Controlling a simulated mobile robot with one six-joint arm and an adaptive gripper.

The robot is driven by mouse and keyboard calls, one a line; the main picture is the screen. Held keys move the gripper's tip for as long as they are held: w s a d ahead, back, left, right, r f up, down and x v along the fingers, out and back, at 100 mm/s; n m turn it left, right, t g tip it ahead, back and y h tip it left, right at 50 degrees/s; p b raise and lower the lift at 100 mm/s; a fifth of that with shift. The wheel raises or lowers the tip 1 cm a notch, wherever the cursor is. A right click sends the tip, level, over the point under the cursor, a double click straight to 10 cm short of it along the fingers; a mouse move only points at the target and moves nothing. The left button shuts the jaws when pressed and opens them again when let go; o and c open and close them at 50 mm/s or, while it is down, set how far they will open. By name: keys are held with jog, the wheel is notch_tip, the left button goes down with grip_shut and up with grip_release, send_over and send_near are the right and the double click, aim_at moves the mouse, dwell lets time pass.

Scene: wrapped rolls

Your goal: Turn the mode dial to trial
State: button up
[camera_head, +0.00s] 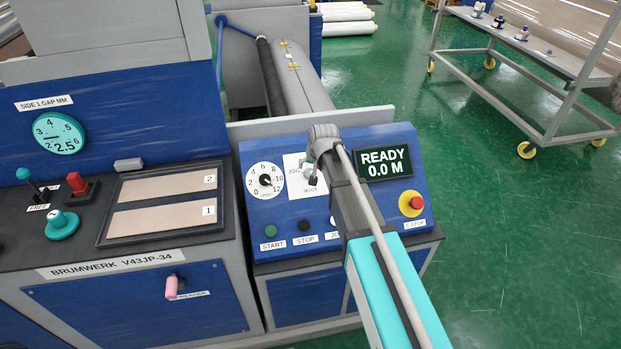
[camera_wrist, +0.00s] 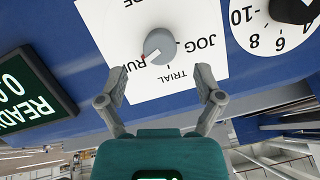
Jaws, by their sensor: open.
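The mode dial (camera_wrist: 160,46) is a grey round knob on a white plate (camera_wrist: 195,18), shown upside down in the wrist view. Its white pointer with a red tip points toward RUN (camera_wrist: 117,77). The TRIAL label (camera_wrist: 181,74) is below the knob in that picture, and JOG (camera_wrist: 199,43) is to its right. My gripper (camera_wrist: 155,86) is open and empty, its fingers spread on either side just short of the knob and apart from it. In the head view my gripper (camera_head: 314,165) is over the white plate (camera_head: 294,185) and hides the knob.
A numbered dial (camera_head: 265,180) is left of the plate. The READY display (camera_head: 384,164) and red E-stop (camera_head: 415,203) are at the right. START (camera_head: 271,231) and STOP (camera_head: 304,225) buttons sit below. A grey ledge (camera_head: 270,127) runs behind the panel.

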aim_at(310, 172)
jog(key=shift+b+x, duration=1.9)
jog(key=shift+x, duration=0.55)
jog(key=shift+c, duration=0.3)
jog(key=c, duration=1.1)
